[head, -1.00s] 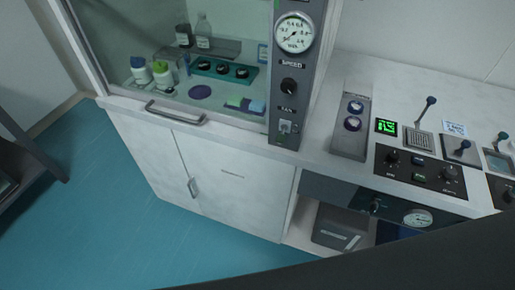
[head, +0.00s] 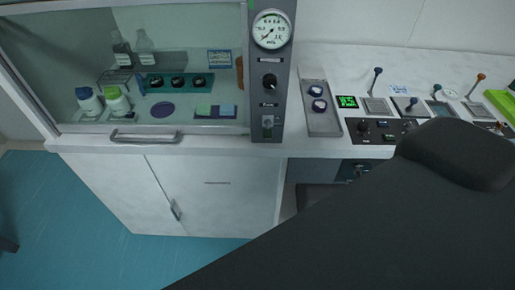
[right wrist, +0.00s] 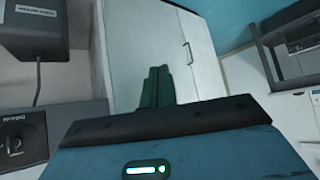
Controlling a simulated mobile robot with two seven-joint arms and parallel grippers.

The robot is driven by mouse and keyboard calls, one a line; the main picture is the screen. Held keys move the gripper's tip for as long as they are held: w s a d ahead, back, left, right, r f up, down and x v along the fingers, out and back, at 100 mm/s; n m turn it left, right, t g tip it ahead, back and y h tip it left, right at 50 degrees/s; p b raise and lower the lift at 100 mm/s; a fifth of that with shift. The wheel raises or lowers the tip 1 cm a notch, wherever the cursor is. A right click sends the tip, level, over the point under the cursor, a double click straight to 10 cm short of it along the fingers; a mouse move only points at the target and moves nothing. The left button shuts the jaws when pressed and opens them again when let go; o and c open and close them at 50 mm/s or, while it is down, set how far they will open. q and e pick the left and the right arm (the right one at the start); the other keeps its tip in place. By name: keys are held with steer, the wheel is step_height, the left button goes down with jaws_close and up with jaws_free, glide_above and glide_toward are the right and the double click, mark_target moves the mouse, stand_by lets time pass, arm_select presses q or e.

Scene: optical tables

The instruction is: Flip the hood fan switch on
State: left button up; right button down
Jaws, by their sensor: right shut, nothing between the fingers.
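The fan switch (head: 267,125) is a small toggle low on the grey control panel (head: 258,60) at the right side of the fume hood. It sits below a fan label, and its lever position is too small to tell. My right gripper (right wrist: 156,88) shows in the right wrist view with its dark green fingers shut together and nothing between them. It points toward white cabinet doors (right wrist: 165,50) and is apart from the switch. In the head view the right gripper is not visible; my dark arm link covers the lower right. My left gripper is in neither view.
A black speed knob (head: 270,82) and a round gauge (head: 271,30) are above the switch. The hood handle (head: 145,137) is left of it. Teal floor in front is open.

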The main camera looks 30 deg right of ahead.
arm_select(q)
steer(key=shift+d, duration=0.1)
